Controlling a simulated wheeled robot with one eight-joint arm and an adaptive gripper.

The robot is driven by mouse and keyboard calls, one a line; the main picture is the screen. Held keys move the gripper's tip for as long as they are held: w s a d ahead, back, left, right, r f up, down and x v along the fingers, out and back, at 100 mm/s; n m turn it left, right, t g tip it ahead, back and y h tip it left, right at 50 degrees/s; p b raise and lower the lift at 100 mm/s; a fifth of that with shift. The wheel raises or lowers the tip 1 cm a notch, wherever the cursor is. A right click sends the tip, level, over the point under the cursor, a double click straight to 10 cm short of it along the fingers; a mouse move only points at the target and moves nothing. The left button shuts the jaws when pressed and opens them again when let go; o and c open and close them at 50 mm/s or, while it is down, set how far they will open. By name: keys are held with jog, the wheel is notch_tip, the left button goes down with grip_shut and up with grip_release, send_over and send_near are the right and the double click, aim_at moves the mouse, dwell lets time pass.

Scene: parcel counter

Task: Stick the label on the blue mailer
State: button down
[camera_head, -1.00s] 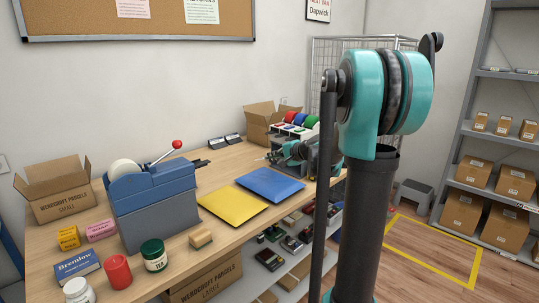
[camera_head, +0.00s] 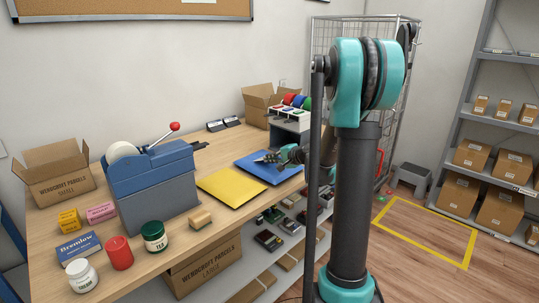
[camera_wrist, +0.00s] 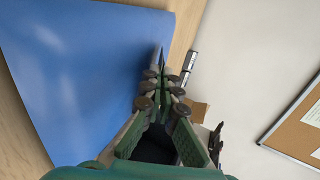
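The blue mailer (camera_head: 262,171) lies flat on the counter, right of a yellow mailer (camera_head: 232,187). My gripper (camera_head: 264,157) is over the blue mailer's far part in the head view. In the wrist view the blue mailer (camera_wrist: 85,70) fills the left side, and the fingers of my gripper (camera_wrist: 162,62) come together at their tips near its edge. They look shut; I see no label between them, though a thin one could be hidden edge-on. The blue label dispenser (camera_head: 155,180) has a white roll and a red-knobbed lever. I cannot make out any label on the mailer's visible surface.
An open carton (camera_head: 55,180), small boxes and jars (camera_head: 155,236) crowd the counter's left. A sponge-like block (camera_head: 200,219) lies near the front edge. A rack of coloured rolls (camera_head: 290,114) and another carton (camera_head: 262,101) stand behind the mailer. A wire cage (camera_head: 400,90) is beyond.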

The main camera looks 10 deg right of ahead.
jog(key=shift+f, duration=0.25)
jog(key=c, duration=2.3)
grip_release()
jog(key=o, duration=0.7)
jog(key=shift+c, duration=0.2)
jog(key=shift+v, duration=2.75)
notch_tip(320, 180, up, 7)
jog(key=s+d, duration=0.1)
jog(key=shift+s, duration=0.25)
jog(key=shift+f, duration=0.1)
